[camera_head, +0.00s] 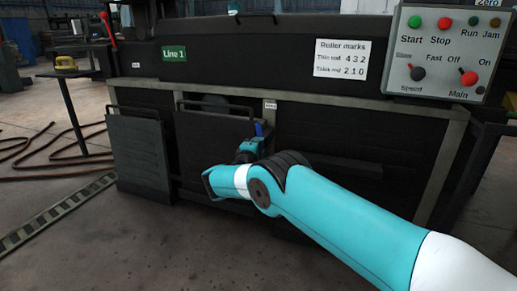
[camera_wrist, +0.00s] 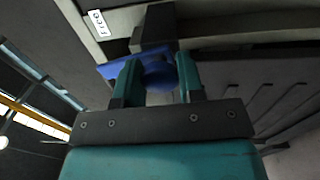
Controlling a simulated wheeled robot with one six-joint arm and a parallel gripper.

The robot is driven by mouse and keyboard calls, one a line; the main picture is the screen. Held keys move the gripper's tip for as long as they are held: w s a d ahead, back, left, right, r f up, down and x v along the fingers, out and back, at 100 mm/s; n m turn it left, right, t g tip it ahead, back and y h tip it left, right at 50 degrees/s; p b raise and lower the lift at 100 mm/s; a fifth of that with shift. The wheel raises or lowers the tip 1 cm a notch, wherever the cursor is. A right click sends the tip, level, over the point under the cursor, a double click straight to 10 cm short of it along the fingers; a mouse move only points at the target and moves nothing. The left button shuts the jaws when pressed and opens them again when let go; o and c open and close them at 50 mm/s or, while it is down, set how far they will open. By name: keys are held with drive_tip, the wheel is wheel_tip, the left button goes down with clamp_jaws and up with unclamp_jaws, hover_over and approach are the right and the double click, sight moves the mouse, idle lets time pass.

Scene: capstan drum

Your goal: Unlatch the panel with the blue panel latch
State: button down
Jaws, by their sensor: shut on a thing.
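The blue panel latch (camera_wrist: 112,70) shows in the wrist view as a blue bar with a rounded part, in front of a dark block. My gripper (camera_wrist: 158,80) has its two teal fingers on either side of the rounded blue part and is shut on it. In the head view a bit of the blue latch (camera_head: 259,129) shows just above my gripper (camera_head: 252,145); the rest is hidden by the wrist. The dark panel (camera_head: 205,130) is in front of the machine, left of the latch, and my arm hides its lower right part.
A second dark panel (camera_head: 139,150) stands at the left. A control box (camera_head: 440,50) with buttons and switches is at upper right. A "Free" label (camera_wrist: 96,23) is beside the latch. A hose (camera_head: 40,165) lies on the floor at left; the front floor is clear.

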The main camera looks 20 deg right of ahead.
drive_tip(key=shift+s+a+m, duration=0.1)
drive_tip(key=shift+m, duration=1)
drive_tip(key=shift+f, duration=0.1)
drive_tip(key=c, duration=0.7)
unclamp_jaws()
drive_tip(key=shift+c, duration=0.2)
drive_tip(key=shift+s+a, duration=0.1)
drive_tip(key=b+v, duration=0.2)
drive_tip(key=v, duration=1.3)
drive_tip(key=shift+a+f+b, duration=0.3)
drive_tip(key=shift+a+b, duration=0.05)
drive_tip(key=shift+a, duration=0.15)
